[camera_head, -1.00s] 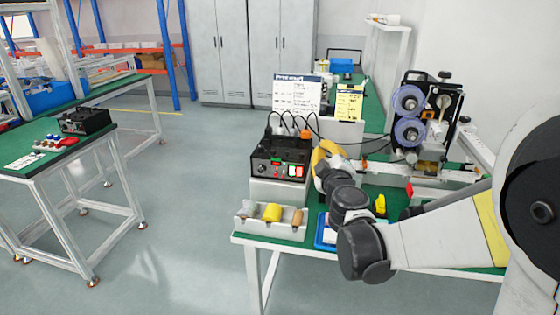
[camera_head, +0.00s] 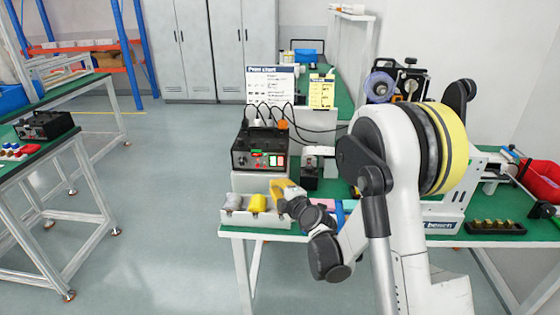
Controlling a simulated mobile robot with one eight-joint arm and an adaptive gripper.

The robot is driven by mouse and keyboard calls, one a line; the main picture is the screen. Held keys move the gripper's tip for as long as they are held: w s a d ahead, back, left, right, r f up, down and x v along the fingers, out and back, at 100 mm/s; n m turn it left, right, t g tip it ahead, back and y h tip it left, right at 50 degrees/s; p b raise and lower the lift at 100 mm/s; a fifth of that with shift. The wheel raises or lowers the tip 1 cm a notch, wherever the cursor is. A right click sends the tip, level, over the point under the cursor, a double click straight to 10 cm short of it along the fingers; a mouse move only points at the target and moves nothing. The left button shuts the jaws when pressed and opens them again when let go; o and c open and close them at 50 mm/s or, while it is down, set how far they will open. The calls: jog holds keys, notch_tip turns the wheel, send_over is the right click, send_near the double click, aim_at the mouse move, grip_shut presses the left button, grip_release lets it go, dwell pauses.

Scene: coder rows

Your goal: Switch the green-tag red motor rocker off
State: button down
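The black control box (camera_head: 258,150) stands on a pale block at the left of the green-topped bench. Its front carries small green and red parts and a lit pale switch at the right. The parts are too small to tell which red rocker has the green tag or how it is set. My gripper (camera_head: 281,188), yellow-orange at the end of my arm, is in front of and below the box, at the right of the parts tray. It appears apart from the box front. Its fingers are too small and foreshortened to tell open from shut.
The pale tray (camera_head: 238,217) with grey and yellow pieces lies at the bench's front left. A black-and-white device (camera_head: 311,170) stands right of the box. A spool machine (camera_head: 395,88) is behind my arm. Cables rise behind the box. A second black box (camera_head: 44,125) sits on the left table.

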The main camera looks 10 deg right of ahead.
aim_at(274, 164)
jog(key=shift+w+d+r+p, duration=0.25)
jog(key=shift+w+d+p, duration=0.15)
jog(key=shift+w, duration=1)
jog(key=shift+w+d+r+p, duration=0.2)
jog(key=shift+w+d+p, duration=0.25)
jog(key=shift+w, duration=0.9)
jog(key=shift+w+d+r+p, duration=0.25)
jog(key=shift+w+d, duration=0.25)
jog(key=shift+w, duration=0.9)
jog(key=shift+w, duration=0.1)
jog(key=shift+w+d+r, duration=0.1)
jog(key=shift+w, duration=0.2)
jog(key=shift+w+d, duration=0.1)
jog(key=shift+w, duration=0.2)
jog(key=shift+s, duration=0.15)
jog(key=shift+s+a+b, duration=0.25)
jog(key=shift+s+b, duration=0.15)
jog(key=shift+s, duration=0.15)
